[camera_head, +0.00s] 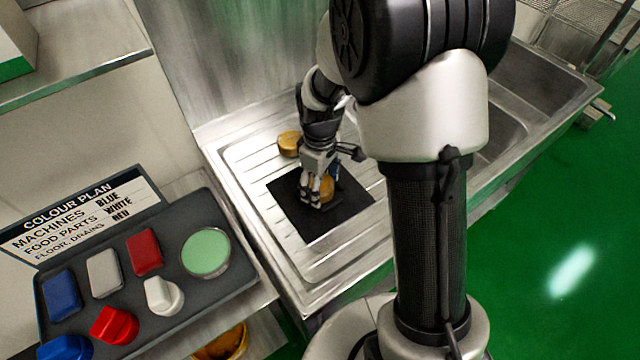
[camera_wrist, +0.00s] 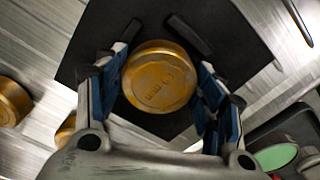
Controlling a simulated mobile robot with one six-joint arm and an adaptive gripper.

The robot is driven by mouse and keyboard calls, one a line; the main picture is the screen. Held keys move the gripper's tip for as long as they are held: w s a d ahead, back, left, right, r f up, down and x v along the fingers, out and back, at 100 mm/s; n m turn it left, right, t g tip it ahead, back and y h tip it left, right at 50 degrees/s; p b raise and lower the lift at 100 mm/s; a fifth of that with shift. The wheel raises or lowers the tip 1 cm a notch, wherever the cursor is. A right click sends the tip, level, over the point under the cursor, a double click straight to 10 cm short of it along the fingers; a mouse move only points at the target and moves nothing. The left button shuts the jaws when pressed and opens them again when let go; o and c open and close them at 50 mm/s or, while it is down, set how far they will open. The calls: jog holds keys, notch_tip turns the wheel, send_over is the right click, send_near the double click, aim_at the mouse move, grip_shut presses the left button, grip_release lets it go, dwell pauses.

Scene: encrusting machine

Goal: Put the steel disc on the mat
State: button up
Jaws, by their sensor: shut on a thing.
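My gripper (camera_head: 317,198) is shut on a round, brass-coloured disc (camera_wrist: 158,82) with faint markings on its top. It also shows between the fingers in the head view (camera_head: 327,188). The disc looks golden, not steel grey. It is over the black square mat (camera_head: 292,217), inside its outline in both views; I cannot tell whether it touches the mat. The mat lies on the ribbed steel drainboard (camera_head: 245,155). In the wrist view the fingers (camera_wrist: 150,78) stand on both sides of the disc, and the mat (camera_wrist: 240,45) shows behind it. I see no steel-coloured disc.
Another brass-coloured piece (camera_head: 288,143) lies on the drainboard behind the mat. The wrist view shows one piece (camera_wrist: 12,102) at left and another (camera_wrist: 64,131) partly hidden by my gripper. A dark tray (camera_head: 190,300) with coloured blocks stands left; a sink basin (camera_head: 500,130) lies right.

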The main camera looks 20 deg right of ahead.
jog(key=shift+r, duration=0.1)
jog(key=o, duration=1.5)
notch_tip(320, 180, up, 12)
jog(key=p, duration=0.4)
jog(key=s+r+m+t, duration=0.2)
jog(key=s+r+m, duration=0.2)
jog(key=s+r, duration=0.55)
jog(key=s+r+m+t, duration=0.1)
jog(key=s+r+m, duration=0.1)
jog(key=s, duration=0.4)
jog(key=s+r+m+t, duration=0.1)
jog(key=s+m, duration=0.1)
jog(key=s, duration=0.4)
jog(key=shift+r+m+t, duration=0.3)
jog(key=shift+r+m, duration=0.1)
jog(key=shift+w, duration=0.1)
